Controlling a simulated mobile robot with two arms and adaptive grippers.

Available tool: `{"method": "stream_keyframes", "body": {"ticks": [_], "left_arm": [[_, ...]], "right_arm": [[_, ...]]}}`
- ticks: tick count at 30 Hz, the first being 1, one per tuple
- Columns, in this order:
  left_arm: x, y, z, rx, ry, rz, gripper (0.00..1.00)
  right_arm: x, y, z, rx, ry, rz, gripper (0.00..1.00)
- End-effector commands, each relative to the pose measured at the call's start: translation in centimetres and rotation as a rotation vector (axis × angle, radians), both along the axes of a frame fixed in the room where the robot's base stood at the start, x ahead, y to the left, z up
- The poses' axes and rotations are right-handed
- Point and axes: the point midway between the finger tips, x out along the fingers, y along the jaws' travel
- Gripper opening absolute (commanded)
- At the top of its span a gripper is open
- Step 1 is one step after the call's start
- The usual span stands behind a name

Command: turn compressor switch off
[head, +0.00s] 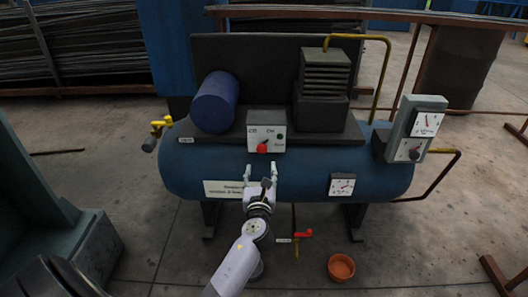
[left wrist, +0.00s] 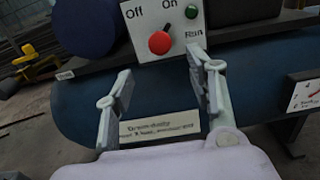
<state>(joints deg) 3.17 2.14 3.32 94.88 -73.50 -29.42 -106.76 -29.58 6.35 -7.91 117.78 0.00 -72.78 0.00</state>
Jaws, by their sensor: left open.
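The compressor switch is a red knob (head: 262,148) on a pale control box (head: 279,133) at the front of the blue tank (head: 310,172). In the left wrist view the red knob (left wrist: 160,42) sits below the words Off and On, and its small pointer seems to lean up and right, toward On. A green lamp (left wrist: 192,11) marked Run is at its right. My left gripper (head: 261,171) is open and empty, just below and in front of the box. In the left wrist view its fingers (left wrist: 158,68) are spread apart below the knob, not touching it. My right gripper is out of view.
A blue motor (head: 214,102) and a dark finned compressor head (head: 325,88) stand on the tank. Gauges (head: 427,123) are at the right. A red-handled drain valve (head: 303,234) hangs below the tank, near an orange bowl (head: 341,267) on the floor.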

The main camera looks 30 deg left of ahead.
Motion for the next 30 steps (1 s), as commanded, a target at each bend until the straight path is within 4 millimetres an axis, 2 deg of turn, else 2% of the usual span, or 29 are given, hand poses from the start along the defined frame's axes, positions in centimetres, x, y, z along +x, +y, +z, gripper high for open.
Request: {"method": "stream_keyframes", "body": {"ticks": [3,12,21,30], "left_arm": [[2.4,1.5,-0.1,-0.001,-0.003,0.001,0.50],[7.6,4.7,-0.2,-0.002,-0.002,0.001,0.50],[9.6,5.9,-0.2,-0.002,0.000,0.000,0.50],[9.8,6.0,-0.1,-0.003,-0.001,-0.001,0.50]], "right_arm": [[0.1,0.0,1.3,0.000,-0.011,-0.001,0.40],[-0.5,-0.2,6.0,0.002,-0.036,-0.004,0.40],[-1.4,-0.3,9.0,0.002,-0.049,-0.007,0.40],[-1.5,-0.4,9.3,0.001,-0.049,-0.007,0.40]]}}
